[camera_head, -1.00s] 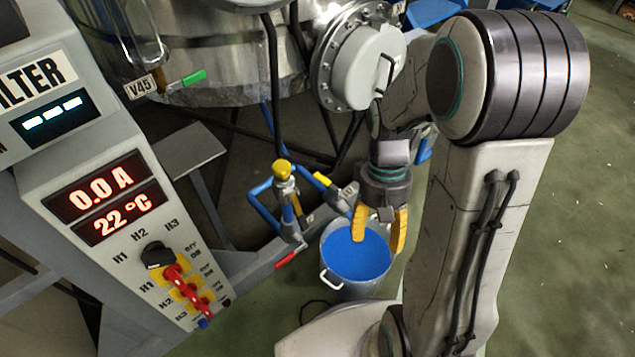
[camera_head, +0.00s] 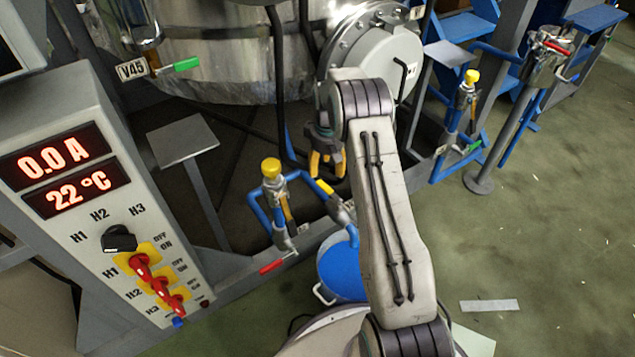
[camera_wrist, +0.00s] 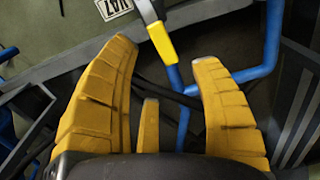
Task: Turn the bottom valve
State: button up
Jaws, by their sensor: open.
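A valve with a yellow lever handle (camera_head: 324,187) sits on the blue pipework under the steel vessel (camera_head: 235,65). The same yellow lever (camera_wrist: 161,42) shows in the wrist view, beyond the fingertips and between them, next to a white tag (camera_wrist: 115,8) that seems to read V47. My gripper (camera_head: 327,168) hangs just above this lever in the head view, with its yellow fingers apart and empty. In the wrist view the spread fingers of my gripper (camera_wrist: 165,54) do not touch the lever. The pictures do not name which valve is the bottom one.
A red lever (camera_head: 271,267) and a yellow-capped fitting (camera_head: 271,168) stand left of my arm. A blue-filled bucket (camera_head: 340,272) is below, partly hidden by my arm. A green lever (camera_head: 187,64) marks V45. The control panel (camera_head: 95,215) is at left; open floor lies right.

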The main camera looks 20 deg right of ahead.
aim_at(326, 185)
jog(key=shift+r+n, duration=0.1)
jog(key=shift+n, duration=0.9)
jog(key=shift+f+b, duration=1.55)
jog(key=shift+f, duration=2.15)
jog(key=shift+c, duration=0.2)
grip_shut()
